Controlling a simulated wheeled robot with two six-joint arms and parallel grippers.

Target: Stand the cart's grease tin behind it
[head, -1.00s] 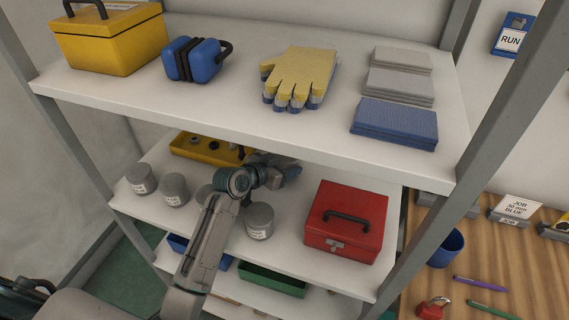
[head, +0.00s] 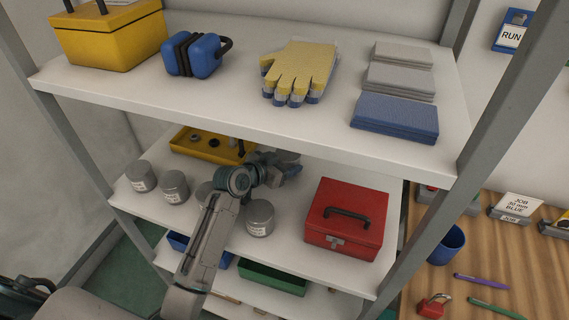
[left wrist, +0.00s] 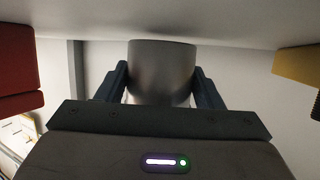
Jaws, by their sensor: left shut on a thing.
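In the head view my left gripper (head: 280,174) reaches into the rack's middle shelf, between the yellow tray and the red box. It is shut on a grey tin (head: 288,156), of which only a little shows past the fingers. In the left wrist view the plain grey tin (left wrist: 160,70) sits between both fingers. I cannot tell whether it touches the shelf. More labelled grey tins stand along the shelf's front: one at the left end (head: 140,175), one beside it (head: 173,187), one partly behind my arm (head: 204,195), and one right of my arm (head: 259,217). I cannot make out their labels or a cart.
The middle shelf holds a yellow tray (head: 211,147) at the back left and a red box (head: 344,220) at the right. The upper shelf (head: 240,118) hangs above my gripper. Grey posts (head: 420,230) edge the rack. Blue and green bins (head: 273,277) are below.

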